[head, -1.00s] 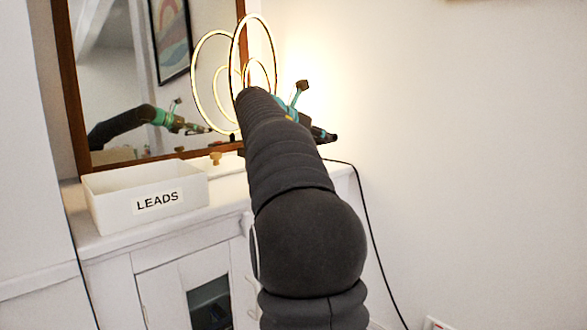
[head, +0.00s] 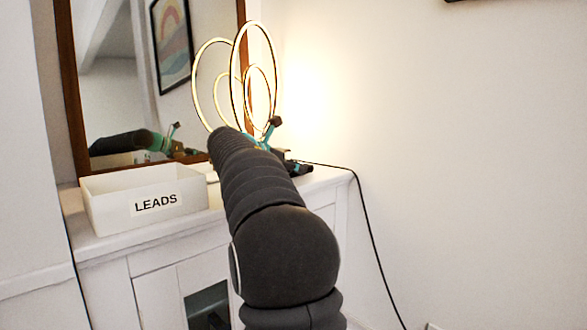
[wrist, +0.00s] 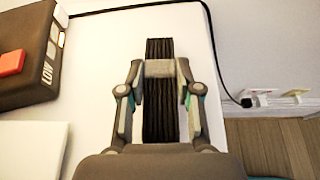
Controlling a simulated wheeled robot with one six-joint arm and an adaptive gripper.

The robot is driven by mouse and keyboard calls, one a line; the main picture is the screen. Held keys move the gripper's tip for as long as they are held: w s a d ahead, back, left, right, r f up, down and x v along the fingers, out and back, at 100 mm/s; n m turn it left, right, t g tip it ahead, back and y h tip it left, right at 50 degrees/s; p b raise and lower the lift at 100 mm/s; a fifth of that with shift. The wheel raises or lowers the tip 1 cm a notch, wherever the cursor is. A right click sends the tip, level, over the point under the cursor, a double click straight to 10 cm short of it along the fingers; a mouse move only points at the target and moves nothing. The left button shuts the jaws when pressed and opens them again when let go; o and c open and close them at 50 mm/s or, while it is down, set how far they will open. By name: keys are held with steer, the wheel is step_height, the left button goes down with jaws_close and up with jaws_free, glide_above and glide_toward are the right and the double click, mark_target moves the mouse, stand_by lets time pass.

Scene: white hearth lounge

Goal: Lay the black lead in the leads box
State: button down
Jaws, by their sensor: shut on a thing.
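The black lead (wrist: 160,115) is a bundle of dark parallel strands with a pale grey band across it in the wrist view. My gripper (wrist: 160,70) is shut on it, one finger on each side near the band. Under the lead is the white cabinet top; I cannot tell whether the lead touches it. In the head view my gripper (head: 293,165) is low over the right end of the cabinet, partly hidden by my arm. The leads box (head: 103,213), white, open-topped and labelled LEADS, stands at the cabinet's left, apart from my gripper. Its inside is mostly hidden.
A lit ring lamp (head: 235,70) and a wood-framed mirror (head: 120,85) stand behind. In the wrist view, a brown unit (wrist: 30,50) with a red button is at left. A thin black cable (head: 365,225) runs off the right edge. The cabinet front (head: 150,262) is below.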

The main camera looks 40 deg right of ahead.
steer(key=shift+f, duration=0.15)
steer(key=c, duration=0.8)
jaws_free()
steer(key=shift+f+b, duration=0.25)
steer(key=shift+b, duration=0.75)
